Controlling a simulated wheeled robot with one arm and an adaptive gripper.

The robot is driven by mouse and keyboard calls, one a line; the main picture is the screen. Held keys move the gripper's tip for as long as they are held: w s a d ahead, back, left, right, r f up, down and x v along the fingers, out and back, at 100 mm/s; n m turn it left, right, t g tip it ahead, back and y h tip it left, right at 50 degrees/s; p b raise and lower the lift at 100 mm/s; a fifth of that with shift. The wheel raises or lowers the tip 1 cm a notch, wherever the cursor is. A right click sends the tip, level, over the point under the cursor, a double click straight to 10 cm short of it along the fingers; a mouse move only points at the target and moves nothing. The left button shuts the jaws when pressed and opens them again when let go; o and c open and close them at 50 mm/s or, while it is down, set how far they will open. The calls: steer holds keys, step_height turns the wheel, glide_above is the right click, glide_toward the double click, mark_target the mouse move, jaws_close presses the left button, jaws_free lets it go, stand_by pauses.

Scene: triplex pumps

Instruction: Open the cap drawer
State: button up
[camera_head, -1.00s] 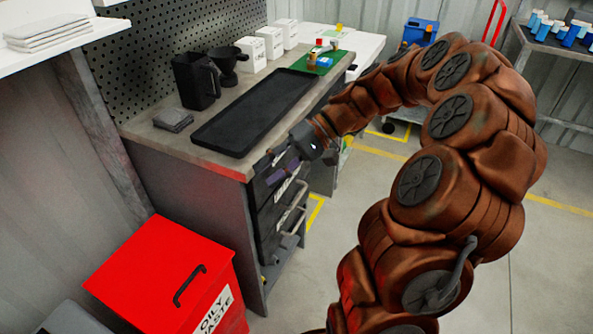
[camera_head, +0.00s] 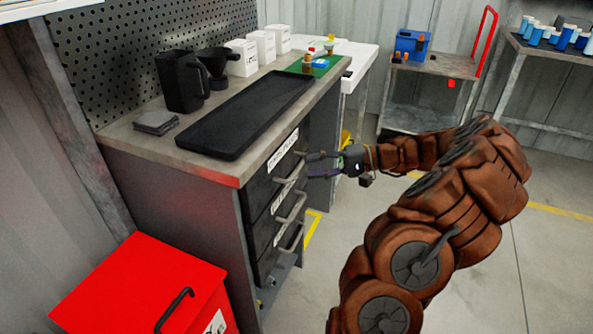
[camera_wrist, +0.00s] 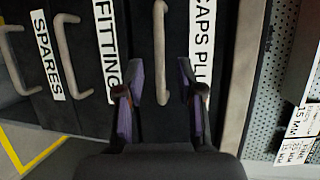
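The caps drawer (camera_head: 258,192) is the top drawer of the bench and looks shut. Its white label (camera_wrist: 201,50) reads "CAPS PLU…", with the rest cut off. Its grey bar handle (camera_wrist: 160,50) lies below the label, which is to the label's left in the wrist view. My gripper (camera_head: 312,165) is in front of the top drawers, its fingers apart. In the wrist view my gripper (camera_wrist: 161,85) shows one purple finger on each side of the handle, with gaps on both sides. I cannot tell how deep the fingers reach.
Lower drawers carry the labels "FITTING…" (camera_wrist: 106,45) and "SPARES" (camera_wrist: 47,55), each with a bar handle. A black tray (camera_head: 245,118) lies on the bench top above. A red oily-waste bin (camera_head: 140,290) stands at the front left.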

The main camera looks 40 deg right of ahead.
mark_target(298, 167)
steer(key=shift+x, duration=2.35)
jaws_close()
